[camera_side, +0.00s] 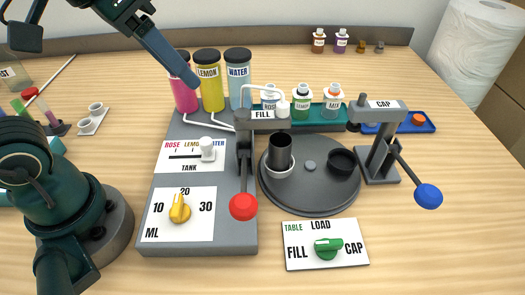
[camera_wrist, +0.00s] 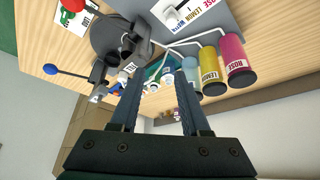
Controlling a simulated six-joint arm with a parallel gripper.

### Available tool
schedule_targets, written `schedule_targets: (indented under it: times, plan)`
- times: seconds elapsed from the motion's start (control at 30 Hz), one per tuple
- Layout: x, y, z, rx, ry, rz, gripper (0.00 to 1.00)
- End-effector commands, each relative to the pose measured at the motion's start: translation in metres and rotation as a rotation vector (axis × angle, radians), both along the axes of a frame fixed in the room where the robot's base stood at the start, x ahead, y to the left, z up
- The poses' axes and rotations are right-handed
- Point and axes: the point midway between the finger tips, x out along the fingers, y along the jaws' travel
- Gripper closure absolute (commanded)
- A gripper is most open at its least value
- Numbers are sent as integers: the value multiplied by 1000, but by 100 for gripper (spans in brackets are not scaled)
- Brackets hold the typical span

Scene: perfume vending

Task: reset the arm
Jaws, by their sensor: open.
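My gripper shows in the wrist view (camera_wrist: 152,95) with its two dark fingers spread apart and nothing between them. In the side view one of its blue-grey fingers (camera_side: 165,55) reaches in from the upper left, raised above the tanks and touching nothing. The arm is raised and bent, and its upper part is cut off by the top of the side view.
Pink, lemon (camera_side: 210,82) and blue tanks stand behind the grey dispenser base (camera_side: 235,238). A red-knobbed fill lever (camera_side: 243,206), round turntable (camera_side: 310,200), blue-knobbed cap lever (camera_side: 428,196) and green table knob (camera_side: 327,248) lie right. Front right table is clear.

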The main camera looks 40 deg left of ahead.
Motion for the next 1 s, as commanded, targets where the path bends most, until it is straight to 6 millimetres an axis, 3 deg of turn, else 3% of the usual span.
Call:
schedule_targets:
  times: [0.2, 0.4, 1.0]
  plan:
    - [-38, 20, -39, 1, -35, 90, 54]
    - [-50, 20, -66, 5, -1, 88, 54]
    - [-47, 20, -64, 6, -17, 85, 54]
